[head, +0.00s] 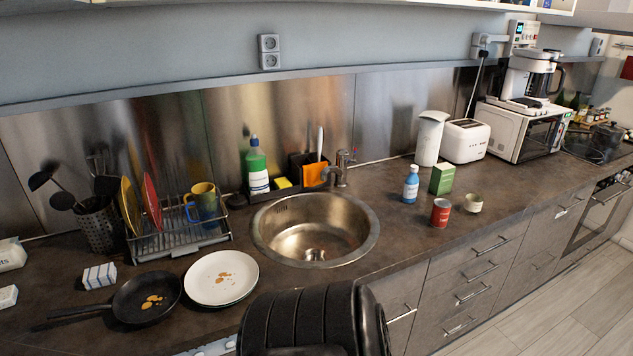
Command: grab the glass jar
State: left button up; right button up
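I cannot make out a glass jar for certain. Clear glass shows on the coffee maker (535,75), which stands on the white microwave at the back right. Small jar-like items (588,113) stand in the far right corner, too small to tell apart. On the counter right of the sink are a blue bottle (411,184), a green box (442,179), a red can (440,213) and a small pale cup or pot (473,204). Neither gripper shows in the head view. A black part of mine fills the bottom middle and hides the counter edge there.
The sink (314,229) is in the middle of the counter. A dish rack (180,238), pan (147,297) and white plate (221,279) are on the left. A toaster (466,141) stands at the back right. An overhead cabinet edge (440,7) runs along the top.

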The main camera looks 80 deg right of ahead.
aim_at(473, 203)
jog(key=z, duration=3.65)
jog(key=i+l+u, duration=0.15)
jog(key=i+l, duration=0.45)
jog(key=i+l+u, duration=0.1)
jog(key=i+l, duration=0.5)
jog(key=l, duration=0.1)
